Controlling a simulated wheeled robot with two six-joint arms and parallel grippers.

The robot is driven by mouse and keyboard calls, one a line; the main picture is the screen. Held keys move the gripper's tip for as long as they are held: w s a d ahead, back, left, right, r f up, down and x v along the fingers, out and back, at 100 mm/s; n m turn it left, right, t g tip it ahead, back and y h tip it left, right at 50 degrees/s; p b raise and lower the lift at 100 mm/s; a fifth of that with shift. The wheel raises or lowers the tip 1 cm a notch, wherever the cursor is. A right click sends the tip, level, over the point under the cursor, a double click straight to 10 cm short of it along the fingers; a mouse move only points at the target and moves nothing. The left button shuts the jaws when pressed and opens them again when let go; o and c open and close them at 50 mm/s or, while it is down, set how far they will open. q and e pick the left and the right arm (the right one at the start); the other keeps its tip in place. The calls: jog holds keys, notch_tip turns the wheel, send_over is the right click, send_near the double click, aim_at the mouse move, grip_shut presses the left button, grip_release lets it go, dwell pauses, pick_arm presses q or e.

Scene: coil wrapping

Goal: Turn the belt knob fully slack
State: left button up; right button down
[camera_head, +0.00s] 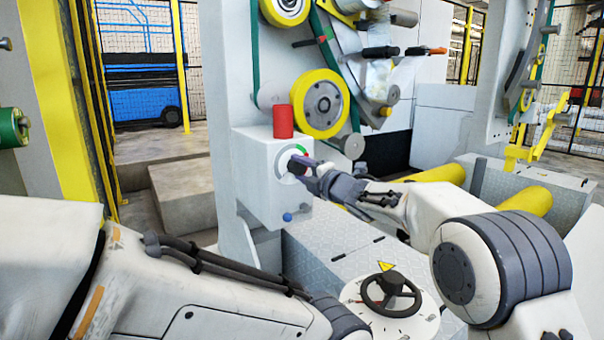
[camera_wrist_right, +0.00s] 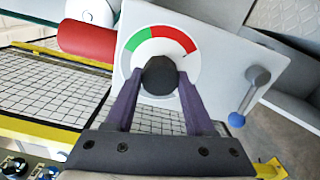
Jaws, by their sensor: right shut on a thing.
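The belt knob (camera_wrist_right: 160,76) is a dark round knob at the centre of a white dial with green and red arcs on a grey box. In the right wrist view the fingers of my right gripper (camera_wrist_right: 157,92) are on both sides of it, shut on it. In the head view my right gripper (camera_head: 303,167) reaches the dial (camera_head: 290,157) from the right and hides much of the knob. A small mark shows in the red part of the dial. My left arm crosses the lower left, but its gripper is not in view.
A red cylinder (camera_head: 283,121) stands on the grey box (camera_head: 254,185). A blue-tipped lever (camera_head: 287,217) is below the dial. Yellow wheels (camera_head: 319,104) and a green belt are above. A black handwheel (camera_head: 390,292) is at lower right.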

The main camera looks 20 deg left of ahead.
jog(key=shift+s+a, duration=0.2)
jog(key=shift+a, duration=0.05)
jog(key=shift+c, duration=1.3)
grip_release()
jog(key=shift+w+d, duration=0.1)
jog(key=shift+d, duration=0.05)
jog(key=shift+d, duration=0.1)
jog(key=shift+s+d, duration=0.2)
jog(key=shift+d, duration=0.05)
jog(key=v, duration=0.9)
jog(key=shift+s+d, duration=0.25)
